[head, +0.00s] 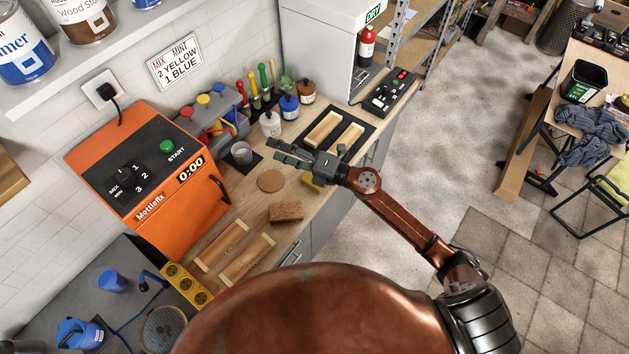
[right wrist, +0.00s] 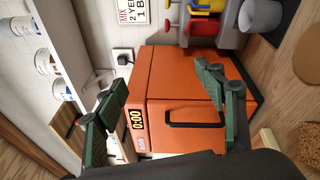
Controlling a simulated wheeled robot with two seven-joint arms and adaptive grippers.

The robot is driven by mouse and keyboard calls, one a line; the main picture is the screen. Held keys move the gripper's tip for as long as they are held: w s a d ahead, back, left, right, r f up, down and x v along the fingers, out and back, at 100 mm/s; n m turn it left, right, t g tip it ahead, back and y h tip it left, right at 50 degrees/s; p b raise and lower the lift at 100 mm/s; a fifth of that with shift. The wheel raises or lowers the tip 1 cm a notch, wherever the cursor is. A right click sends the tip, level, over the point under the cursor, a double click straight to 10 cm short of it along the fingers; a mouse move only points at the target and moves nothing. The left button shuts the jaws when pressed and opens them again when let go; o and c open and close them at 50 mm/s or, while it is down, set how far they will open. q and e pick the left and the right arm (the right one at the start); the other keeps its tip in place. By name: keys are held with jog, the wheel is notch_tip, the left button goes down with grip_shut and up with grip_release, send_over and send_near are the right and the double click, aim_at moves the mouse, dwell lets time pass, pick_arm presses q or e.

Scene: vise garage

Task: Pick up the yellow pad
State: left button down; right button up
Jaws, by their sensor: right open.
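A small yellow pad (head: 317,184) lies on the wooden workbench (head: 262,200) in the head view, partly hidden by my right gripper and wrist. My right gripper (head: 278,151) is open and empty, with its dark green fingers pointing left over the bench, past the pad. In the right wrist view the open fingers (right wrist: 165,90) frame an orange machine with nothing between them. I cannot make out the pad in the right wrist view. My left gripper is not in view.
The orange mixing machine (head: 150,165) stands left of the bench middle. A brown sponge block (head: 286,212), a round cork mat (head: 270,181) and a grey cup (head: 241,153) lie near the pad. Bottles (head: 270,124) and a dark tray (head: 361,129) stand behind.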

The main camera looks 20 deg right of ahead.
jog(key=s+a+f+n+g+h, duration=0.2)
jog(key=s+a+f+n+g, duration=0.15)
jog(key=f+n+g, duration=0.45)
jog(key=d+f+n+h, duration=0.1)
jog(key=d+f+h, duration=0.1)
jog(key=d, duration=0.3)
jog(key=w+d+f+n+h, duration=0.1)
jog(key=d+f+h, duration=0.1)
jog(key=d+h, duration=0.2)
jog(key=w+d+f+n+h, duration=0.1)
jog(key=d+f+n+h, duration=0.1)
jog(key=d, duration=0.4)
jog(key=shift+w+d+h, duration=0.1)
jog(key=shift+d+h, duration=0.05)
jog(key=shift+h, duration=0.55)
jog(key=shift+w+d+f, duration=0.15)
jog(key=shift+d+f, duration=0.05)
jog(key=shift+f, duration=0.05)
jog(key=x, duration=0.4)
jog(key=p+x, duration=0.1)
jog(key=x, duration=0.2)
jog(key=shift+w+d+f, duration=0.1)
jog(key=shift+d+f, duration=0.05)
jog(key=shift+d, duration=0.15)
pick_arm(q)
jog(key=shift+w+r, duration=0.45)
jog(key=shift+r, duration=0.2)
pick_arm(e)
jog(key=shift+c, duration=0.7)
